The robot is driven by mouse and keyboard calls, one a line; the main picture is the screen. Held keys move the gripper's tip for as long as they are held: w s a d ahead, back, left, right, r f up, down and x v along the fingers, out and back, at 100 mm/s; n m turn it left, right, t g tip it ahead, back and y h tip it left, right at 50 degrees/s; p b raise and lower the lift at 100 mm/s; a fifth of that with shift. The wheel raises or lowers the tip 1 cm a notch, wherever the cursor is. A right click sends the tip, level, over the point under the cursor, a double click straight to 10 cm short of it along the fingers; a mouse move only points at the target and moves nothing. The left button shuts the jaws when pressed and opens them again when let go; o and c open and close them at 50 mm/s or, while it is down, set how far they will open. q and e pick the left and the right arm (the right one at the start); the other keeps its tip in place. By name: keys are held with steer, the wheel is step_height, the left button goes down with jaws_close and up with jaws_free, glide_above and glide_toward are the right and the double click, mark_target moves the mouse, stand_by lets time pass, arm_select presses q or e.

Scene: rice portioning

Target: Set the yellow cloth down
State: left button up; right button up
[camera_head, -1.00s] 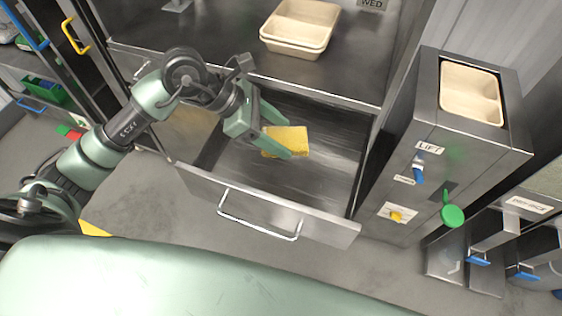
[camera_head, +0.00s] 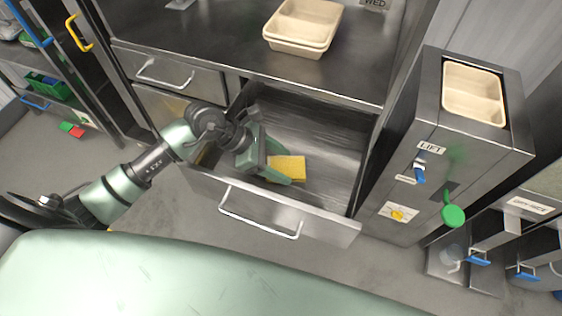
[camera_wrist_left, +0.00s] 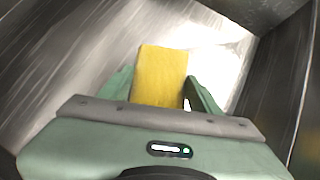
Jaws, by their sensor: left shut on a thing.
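The yellow cloth (camera_head: 291,167) is a flat yellow block shape. It is inside the open metal drawer (camera_head: 325,140) in the head view, low near the drawer's front. My left gripper (camera_head: 279,173) is shut on the cloth inside the drawer. In the left wrist view the cloth (camera_wrist_left: 160,75) sticks out between the two green fingers (camera_wrist_left: 158,95), with the metal drawer floor beyond it. I cannot tell if the cloth touches the floor. My right gripper is not in view.
The drawer front with its bar handle (camera_head: 260,220) stands below the counter (camera_head: 220,50). Stacked beige trays (camera_head: 302,25) sit on the counter. A metal lift unit (camera_head: 430,155) with a beige tray (camera_head: 473,93) stands to the right. The drawer floor right of the cloth is clear.

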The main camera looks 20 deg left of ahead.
arm_select(q)
steer(key=shift+f, duration=0.1)
steer(key=o, duration=1.5)
steer(key=shift+c, duration=0.2)
steer(key=b+v, duration=0.1)
steer(key=v, duration=1.1)
